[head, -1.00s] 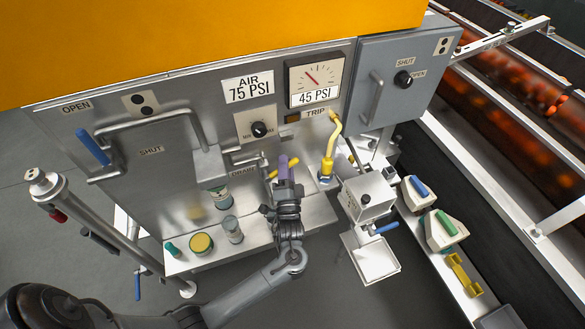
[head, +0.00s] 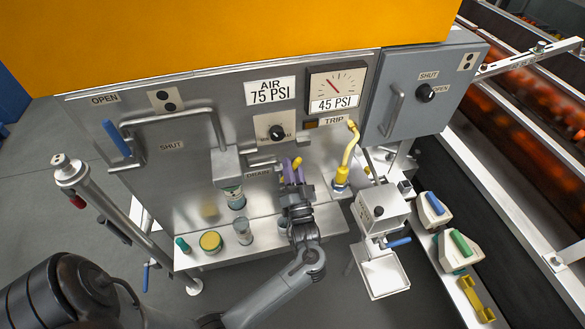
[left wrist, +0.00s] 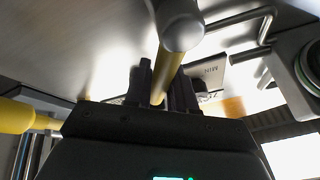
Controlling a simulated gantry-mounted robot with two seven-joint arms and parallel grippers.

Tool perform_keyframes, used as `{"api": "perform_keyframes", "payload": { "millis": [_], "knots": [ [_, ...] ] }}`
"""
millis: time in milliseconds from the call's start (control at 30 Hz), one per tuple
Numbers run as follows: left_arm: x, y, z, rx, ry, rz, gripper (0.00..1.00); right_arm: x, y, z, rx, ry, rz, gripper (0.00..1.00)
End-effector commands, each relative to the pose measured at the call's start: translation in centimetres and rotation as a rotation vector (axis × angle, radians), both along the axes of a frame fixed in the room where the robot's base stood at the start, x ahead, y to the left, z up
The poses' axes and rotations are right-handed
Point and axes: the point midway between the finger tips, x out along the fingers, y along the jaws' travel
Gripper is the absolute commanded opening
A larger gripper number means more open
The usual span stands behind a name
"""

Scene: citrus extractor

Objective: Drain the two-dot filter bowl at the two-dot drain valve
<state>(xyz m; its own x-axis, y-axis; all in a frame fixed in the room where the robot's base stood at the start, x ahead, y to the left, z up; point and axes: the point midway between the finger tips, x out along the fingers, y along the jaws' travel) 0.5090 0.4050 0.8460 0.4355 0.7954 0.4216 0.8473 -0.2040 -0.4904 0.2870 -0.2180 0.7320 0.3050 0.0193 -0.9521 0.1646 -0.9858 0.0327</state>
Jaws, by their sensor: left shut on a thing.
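The filter bowl (head: 235,197) hangs under a grey block (head: 228,163) on the steel panel, right of the lever with the blue grip. A two-dot plate (head: 166,100) sits above that lever's pipe. The DRAIN label (head: 258,173) is right of the block. My left gripper (head: 297,173), with purple fingers, is right of this label. It is shut on a yellow handle (head: 297,162), which also shows in the left wrist view (left wrist: 170,70) between the fingers (left wrist: 160,85). The gripper hides the handle's base and the valve body. My right gripper is out of view.
A steel shelf (head: 330,222) below holds a round yellow-topped tin (head: 211,241), a clear jar (head: 244,232) and a teal item (head: 182,245). A yellow hose (head: 352,150) and a grey box with a white tray (head: 385,276) stand to the right.

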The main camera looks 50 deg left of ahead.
Motion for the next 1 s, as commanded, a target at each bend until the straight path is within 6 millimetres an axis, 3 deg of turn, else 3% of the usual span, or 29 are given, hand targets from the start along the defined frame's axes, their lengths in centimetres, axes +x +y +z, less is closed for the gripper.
{"api": "perform_keyframes", "payload": {
  "millis": [333, 367, 500, 1000],
  "knots": [
    [0.0, 0.02, 0.03, -0.001, -0.001, 0.001, 0.0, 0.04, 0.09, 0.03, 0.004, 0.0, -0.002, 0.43],
    [0.0, 0.02, 0.03, -0.001, -0.001, 0.001, 0.27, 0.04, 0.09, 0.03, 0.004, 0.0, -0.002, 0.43],
    [0.0, 0.02, 0.03, -0.001, 0.0, 0.001, 0.45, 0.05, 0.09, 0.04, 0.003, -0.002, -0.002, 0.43],
    [-0.19, -0.43, -0.62, -0.001, 0.001, 0.0, 0.45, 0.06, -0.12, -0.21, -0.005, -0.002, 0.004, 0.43]
  ]
}}
